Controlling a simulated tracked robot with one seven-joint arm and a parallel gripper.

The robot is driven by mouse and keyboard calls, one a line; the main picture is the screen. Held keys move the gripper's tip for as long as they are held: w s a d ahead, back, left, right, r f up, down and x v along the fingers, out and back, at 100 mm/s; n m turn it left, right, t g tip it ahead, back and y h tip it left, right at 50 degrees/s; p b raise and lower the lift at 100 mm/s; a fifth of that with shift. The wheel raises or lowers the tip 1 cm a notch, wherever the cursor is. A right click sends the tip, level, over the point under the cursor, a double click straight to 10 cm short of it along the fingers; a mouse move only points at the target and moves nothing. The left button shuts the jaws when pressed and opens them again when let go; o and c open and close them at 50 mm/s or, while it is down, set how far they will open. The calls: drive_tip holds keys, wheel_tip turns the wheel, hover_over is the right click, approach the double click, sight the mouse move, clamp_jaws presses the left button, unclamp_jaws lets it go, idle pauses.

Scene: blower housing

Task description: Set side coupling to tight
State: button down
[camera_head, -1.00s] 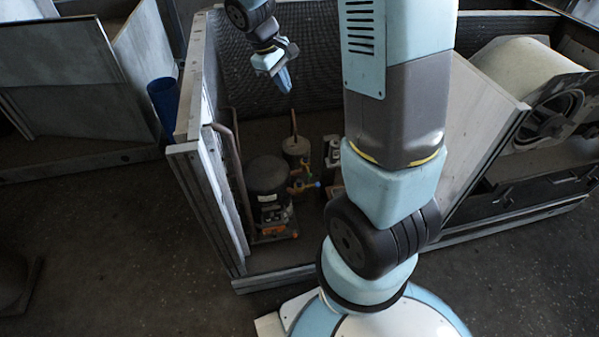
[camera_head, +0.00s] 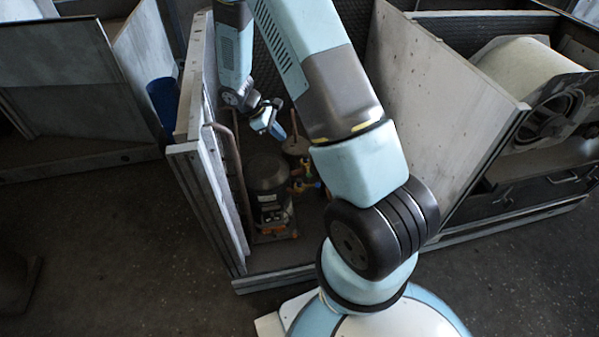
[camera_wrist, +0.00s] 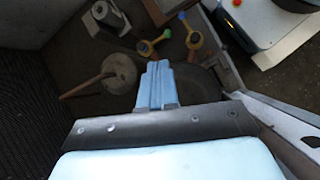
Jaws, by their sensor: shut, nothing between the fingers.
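My gripper (camera_head: 279,134) is shut and empty, above the inside of the open housing; its closed blue fingers also show in the wrist view (camera_wrist: 156,70). Beyond the fingertips in the wrist view are two small fittings with coloured handles. In the head view the coloured fittings (camera_head: 304,186) sit beside the dark compressor (camera_head: 268,181). I cannot tell which one is the side coupling, or how tight it is. My gripper is apart from both.
A round grey part with a rod (camera_wrist: 119,72) is left of the fittings in the wrist view. The housing's left wall (camera_head: 203,190) and a slanted panel (camera_head: 440,90) bound the space. A copper pipe (camera_head: 237,165) runs along the left wall.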

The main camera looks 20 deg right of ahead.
sight(308, 171)
drive_tip(key=f, duration=0.3)
drive_tip(key=f+n, duration=0.1)
drive_tip(key=f, duration=0.3)
drive_tip(key=s+f+n+h, duration=0.1)
drive_tip(key=f, duration=0.2)
drive_tip(key=shift+f+g, duration=0.3)
drive_tip(key=shift+f, duration=0.1)
drive_tip(key=x, duration=1)
drive_tip(key=shift+n, duration=0.5)
